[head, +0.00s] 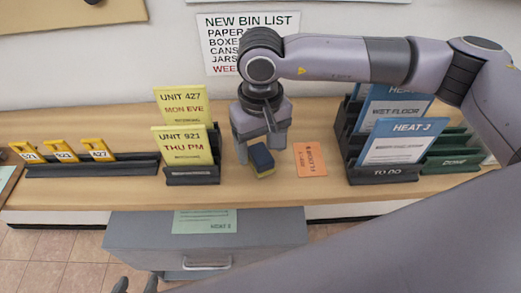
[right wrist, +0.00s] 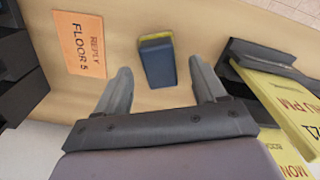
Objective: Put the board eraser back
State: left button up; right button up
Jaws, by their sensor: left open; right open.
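The board eraser (head: 261,161), dark blue with a yellow layer, rests on the wooden shelf (head: 320,190). My right gripper (head: 262,153) is open, pointing down over the eraser from behind. In the right wrist view the eraser (right wrist: 158,63) lies between and slightly past the fingertips of the right gripper (right wrist: 160,75), with a gap on each side. Two dark fingertips of my left gripper (head: 137,284) show at the bottom edge, apart and empty, well below the shelf.
An orange card (head: 309,160) lies just right of the eraser. Yellow signs (head: 186,146) stand in a black holder to its left, blue signs (head: 404,142) in a rack to the right. Yellow number tags (head: 62,151) stand far left. A grey cabinet (head: 130,235) is below.

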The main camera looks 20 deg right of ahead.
aim_at(261, 154)
notch_tip(261, 154, up, 10)
jog(key=b, duration=0.1)
jog(key=shift+s+f, duration=0.1)
jog(key=shift+f, duration=0.05)
dwell(0.5)
